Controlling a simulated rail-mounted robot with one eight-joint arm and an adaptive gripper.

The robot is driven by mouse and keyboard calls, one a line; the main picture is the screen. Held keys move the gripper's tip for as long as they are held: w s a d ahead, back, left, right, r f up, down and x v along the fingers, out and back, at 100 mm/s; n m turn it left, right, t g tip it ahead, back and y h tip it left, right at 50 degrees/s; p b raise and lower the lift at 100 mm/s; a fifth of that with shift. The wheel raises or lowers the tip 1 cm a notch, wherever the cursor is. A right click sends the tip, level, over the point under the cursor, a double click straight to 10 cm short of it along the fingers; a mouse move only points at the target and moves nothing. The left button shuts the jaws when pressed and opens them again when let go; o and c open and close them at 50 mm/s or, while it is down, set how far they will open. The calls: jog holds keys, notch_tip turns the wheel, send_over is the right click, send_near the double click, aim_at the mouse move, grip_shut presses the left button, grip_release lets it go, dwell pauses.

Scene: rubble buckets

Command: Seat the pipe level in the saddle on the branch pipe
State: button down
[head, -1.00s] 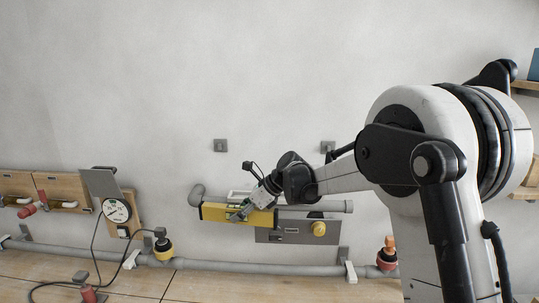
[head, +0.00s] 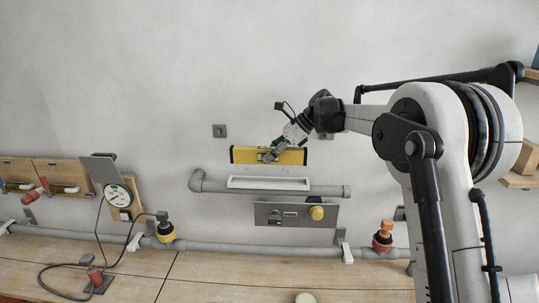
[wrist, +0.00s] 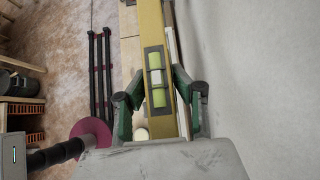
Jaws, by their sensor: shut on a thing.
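A grey pipe (head: 315,190) with an elbow at its left end runs along the wall, nearly level in the head view. I cannot tell whether it rests in a saddle. A longer grey pipe (head: 215,246) runs lower, held by white clips. My gripper (head: 270,156) is shut on the middle of a yellow spirit level (head: 243,154), above the upper pipe and apart from it. In the wrist view, green fingers of my gripper (wrist: 160,82) flank the yellow level (wrist: 151,25) at its green vial; the bubble is not clear.
A white frame (head: 268,189) sits at the upper pipe, above a grey panel with a yellow knob (head: 316,213). A pressure gauge (head: 117,196) stands at left, its hose on the wooden bench (head: 230,272). The wall above the level is mostly clear.

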aim_at(300, 149)
jog(key=shift+f, duration=0.15)
jog(key=shift+f+b, duration=1.85)
jog(key=shift+f, duration=0.8)
jog(key=shift+f+b, duration=0.2)
jog(key=shift+b, duration=0.2)
jog(key=shift+f+b, duration=0.7)
jog(key=shift+f, duration=0.3)
jog(key=c, duration=1.4)
grip_release()
jog(key=v, duration=1.2)
